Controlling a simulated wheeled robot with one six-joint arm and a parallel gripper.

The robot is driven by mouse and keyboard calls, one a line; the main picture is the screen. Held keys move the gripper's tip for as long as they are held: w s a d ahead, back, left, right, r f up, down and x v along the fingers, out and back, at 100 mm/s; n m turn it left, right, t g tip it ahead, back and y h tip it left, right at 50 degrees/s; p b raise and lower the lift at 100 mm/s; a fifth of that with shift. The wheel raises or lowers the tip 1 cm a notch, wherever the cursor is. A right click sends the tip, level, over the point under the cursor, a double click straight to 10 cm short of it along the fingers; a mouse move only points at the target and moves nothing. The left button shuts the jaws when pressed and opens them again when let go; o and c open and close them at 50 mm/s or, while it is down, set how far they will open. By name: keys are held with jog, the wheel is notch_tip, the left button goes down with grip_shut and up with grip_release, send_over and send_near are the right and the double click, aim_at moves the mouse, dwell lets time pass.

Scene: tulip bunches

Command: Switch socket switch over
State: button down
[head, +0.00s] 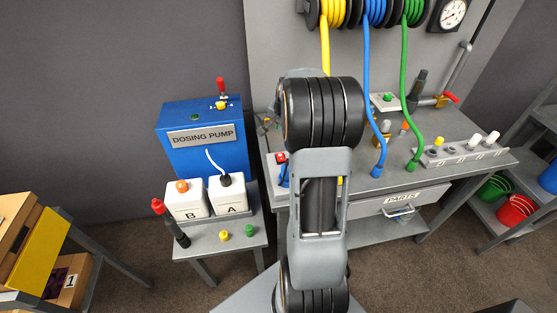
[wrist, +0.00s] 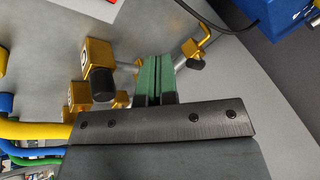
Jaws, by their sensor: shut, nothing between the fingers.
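My gripper (wrist: 155,62) shows in the wrist view with its two green-faced fingers together and nothing held. It is over the grey bench, close to brass fittings (wrist: 97,55). In the head view my own arm hides it. A small red switch-like part (head: 281,157) shows at the bench's left edge, just left of my arm; I cannot tell for sure that it is the socket switch, or which way it is set. A red corner (wrist: 109,3) shows at the top of the wrist view.
The blue dosing pump (head: 200,135) stands left of the bench, with white canisters B (head: 187,201) and A (head: 227,196) before it. Yellow (head: 324,50), blue (head: 368,80) and green (head: 404,75) hoses hang over the bench. A brass valve (wrist: 195,47) is close right of the fingers.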

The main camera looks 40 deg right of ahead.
jog(key=b, duration=0.6)
send_over(281, 156)
notch_tip(281, 156, down, 7)
jog(key=shift+d+r, duration=0.1)
jog(key=shift+s+f+b, duration=0.2)
jog(key=shift+f+b, duration=0.15)
jog(key=shift+f, duration=0.25)
jog(key=shift+s+f, duration=0.1)
jog(key=shift+f, duration=0.1)
dwell(1.2)
jog(key=shift+s+a+f+b, duration=0.2)
jog(key=shift+f+b, duration=0.05)
jog(key=shift+b, duration=0.15)
jog(key=shift+s+f+b, duration=0.15)
jog(key=shift+f+b, duration=0.2)
dwell(0.6)
jog(key=shift+r, duration=0.1)
jog(key=shift+w+r+p, duration=0.3)
jog(key=shift+r+p, duration=0.35)
jog(key=shift+r, duration=0.05)
jog(key=shift+d, duration=0.1)
